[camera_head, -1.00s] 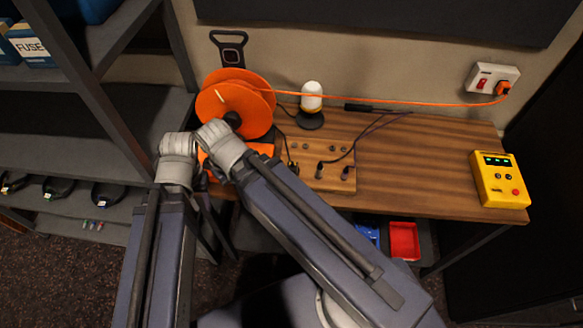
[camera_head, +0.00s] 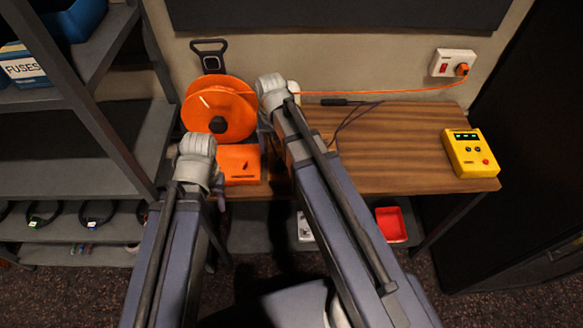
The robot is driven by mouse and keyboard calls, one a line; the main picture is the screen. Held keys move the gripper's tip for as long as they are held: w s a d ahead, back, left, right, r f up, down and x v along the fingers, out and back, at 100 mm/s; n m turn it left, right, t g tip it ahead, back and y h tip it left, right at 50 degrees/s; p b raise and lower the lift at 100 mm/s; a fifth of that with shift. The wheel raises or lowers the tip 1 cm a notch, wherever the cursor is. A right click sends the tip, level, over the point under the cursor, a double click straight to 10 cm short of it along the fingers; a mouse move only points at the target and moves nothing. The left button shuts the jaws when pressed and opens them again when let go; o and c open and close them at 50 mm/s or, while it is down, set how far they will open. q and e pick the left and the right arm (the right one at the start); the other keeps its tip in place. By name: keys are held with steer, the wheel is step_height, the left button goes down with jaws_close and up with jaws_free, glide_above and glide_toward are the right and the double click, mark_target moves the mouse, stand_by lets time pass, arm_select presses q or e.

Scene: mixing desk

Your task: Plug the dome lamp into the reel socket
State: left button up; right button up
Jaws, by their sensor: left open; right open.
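The orange cable reel (camera_head: 236,92) with a black hub stands at the left of the desk. An orange block (camera_head: 238,163) with a small dark mark lies in front of it; I cannot make out the socket opening. The white dome lamp (camera_head: 293,88) stands right of the reel and is mostly hidden by my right arm. The lamp's plug is not visible. My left arm's grey joint is left of the orange block; my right arm's joint is between reel and lamp. Both sets of gripper fingers are hidden.
An orange cable (camera_head: 390,90) runs to the wall outlet (camera_head: 452,63). Dark cables (camera_head: 345,118) lie behind my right arm. A yellow meter (camera_head: 470,153) sits at the desk's right. A shelf (camera_head: 85,110) stands left; a red tray (camera_head: 391,224) is below.

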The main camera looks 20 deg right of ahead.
mark_target(281, 161)
steer(key=shift+w+d+m, duration=0.1)
steer(key=shift+d+m, duration=0.2)
steer(key=shift+d, duration=0.55)
step_height(281, 161, down, 9)
steer(key=b, duration=0.9)
stand_by(0.3)
jaws_close()
stand_by(0.6)
steer(key=shift+r, duration=0.15)
steer(key=shift+r+p, duration=2.95)
steer(key=shift+p, duration=0.1)
